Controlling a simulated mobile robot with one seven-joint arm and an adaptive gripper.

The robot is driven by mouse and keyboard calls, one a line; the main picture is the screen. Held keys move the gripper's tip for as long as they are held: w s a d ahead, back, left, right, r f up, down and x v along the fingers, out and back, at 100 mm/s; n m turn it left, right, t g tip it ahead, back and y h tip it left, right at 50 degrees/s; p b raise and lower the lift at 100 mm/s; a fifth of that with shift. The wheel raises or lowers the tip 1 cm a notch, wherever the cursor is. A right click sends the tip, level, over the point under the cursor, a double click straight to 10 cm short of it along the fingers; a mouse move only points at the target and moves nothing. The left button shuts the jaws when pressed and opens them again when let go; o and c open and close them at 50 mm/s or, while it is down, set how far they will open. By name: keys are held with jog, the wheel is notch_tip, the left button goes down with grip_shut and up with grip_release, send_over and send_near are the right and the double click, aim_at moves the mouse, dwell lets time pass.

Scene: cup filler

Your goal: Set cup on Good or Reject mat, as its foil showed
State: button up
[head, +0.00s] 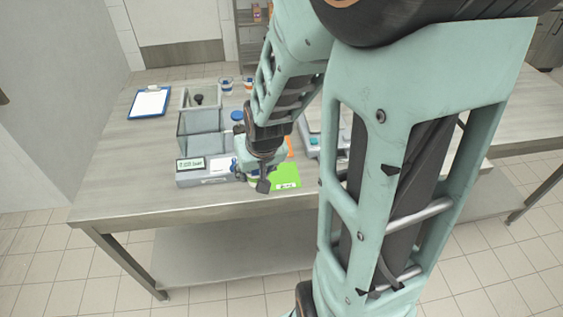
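My gripper (252,181) points down over the front of the table, at the left edge of a green mat (287,178) with a small white label. Something pale shows between its fingers, but it is too small and too hidden to tell whether it is a cup or whether the fingers hold it. A sliver of an orange mat (290,146) shows behind the green one, mostly hidden by my wrist. No foil can be made out.
The filler machine (200,130), with a grey hopper and front display, stands left of my gripper. A blue clipboard (149,102) lies at the back left. Small cups (226,87) stand at the back. A grey-green device (312,146) sits right, partly behind my arm. The table's front left is clear.

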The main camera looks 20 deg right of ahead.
jog(key=shift+s+d+r+p, duration=0.2)
jog(key=shift+r, duration=0.3)
jog(key=shift+s+d+r+p, duration=0.15)
jog(key=shift+d+r, duration=0.05)
jog(key=shift+r, duration=0.3)
jog(key=shift+d, duration=0.15)
jog(key=shift+w+d+f, duration=0.1)
jog(key=shift+w+d, duration=0.05)
jog(key=shift+d, duration=0.1)
jog(key=w+d+f+b, duration=0.2)
jog(key=w+d+f, duration=0.2)
jog(key=w+d+f+b, duration=0.1)
jog(key=w+d+f, duration=0.2)
jog(key=d+f, duration=0.1)
jog(key=shift+w+d+f+b, duration=0.2)
jog(key=shift+w+d+b, duration=0.2)
jog(key=shift+d, duration=0.05)
jog(key=shift+w+d+f, duration=0.25)
jog(key=shift+w+d+f+b, duration=0.1)
jog(key=shift+d+f+b, duration=0.05)
jog(key=shift+f+b, duration=0.15)
jog(key=shift+w+d+f+b, duration=0.15)
jog(key=shift+f+b, duration=1.1)
jog(key=shift+f, duration=0.35)
